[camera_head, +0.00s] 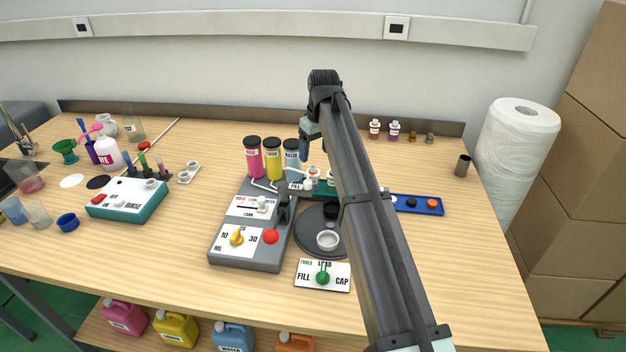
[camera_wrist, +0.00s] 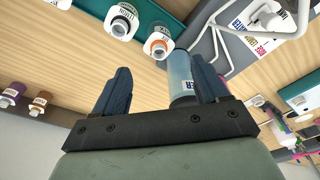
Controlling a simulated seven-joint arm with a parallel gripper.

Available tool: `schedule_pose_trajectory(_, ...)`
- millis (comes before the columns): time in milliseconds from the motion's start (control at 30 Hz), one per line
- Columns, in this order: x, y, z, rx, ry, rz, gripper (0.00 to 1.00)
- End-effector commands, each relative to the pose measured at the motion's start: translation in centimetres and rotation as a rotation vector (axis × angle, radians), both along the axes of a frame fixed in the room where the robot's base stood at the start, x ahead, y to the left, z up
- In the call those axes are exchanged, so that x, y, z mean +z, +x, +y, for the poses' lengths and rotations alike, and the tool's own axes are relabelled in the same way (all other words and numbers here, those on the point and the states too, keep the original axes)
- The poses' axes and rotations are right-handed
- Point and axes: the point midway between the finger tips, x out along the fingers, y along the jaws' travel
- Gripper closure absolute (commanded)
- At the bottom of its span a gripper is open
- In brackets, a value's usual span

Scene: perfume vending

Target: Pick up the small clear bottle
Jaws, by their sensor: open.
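My gripper (camera_head: 312,142) points down above the back middle of the table, near the coloured bottles. In the wrist view my gripper (camera_wrist: 161,66) is open, with nothing held between its fingers. A small white-collared bottle with a grey top (camera_wrist: 121,25) stands in a teal rack ahead of the fingertips. Beside it is a similar bottle with an orange top (camera_wrist: 158,44). In the head view small labelled bottles (camera_head: 314,174) show beside my arm, partly hidden by it. I cannot tell for sure which one is the clear bottle.
The light blue WATER bottle (camera_wrist: 181,78) appears close to one finger; touching cannot be told. Pink (camera_head: 253,158) and yellow (camera_head: 272,159) bottles stand at the grey dispenser (camera_head: 222,252). A dark turntable (camera_head: 308,242) holds a white cup. Clear table lies right of the blue tray (camera_head: 431,211).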

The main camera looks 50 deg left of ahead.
Motion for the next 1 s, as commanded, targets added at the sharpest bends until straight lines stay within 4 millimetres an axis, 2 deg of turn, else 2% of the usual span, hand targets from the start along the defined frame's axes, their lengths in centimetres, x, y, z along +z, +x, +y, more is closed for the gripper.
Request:
schedule_pose_trajectory(33, -1.1, 0.0, 0.1, 0.000, -0.003, 0.001, 0.26)
schedule_pose_trajectory(100, -2.0, 0.0, 0.2, 0.000, -0.002, 0.000, 0.26)
schedule_pose_trajectory(467, -4.3, 0.1, 0.7, -0.001, -0.002, 0.000, 0.26)
schedule_pose_trajectory(700, -7.3, 0.1, 1.3, -0.001, -0.002, 0.000, 0.26)
schedule_pose_trajectory(833, -8.1, 0.2, 1.5, -0.001, 0.000, 0.000, 0.26)
schedule_pose_trajectory(1000, -8.1, 0.2, 1.5, -0.001, 0.000, 0.000, 0.26)
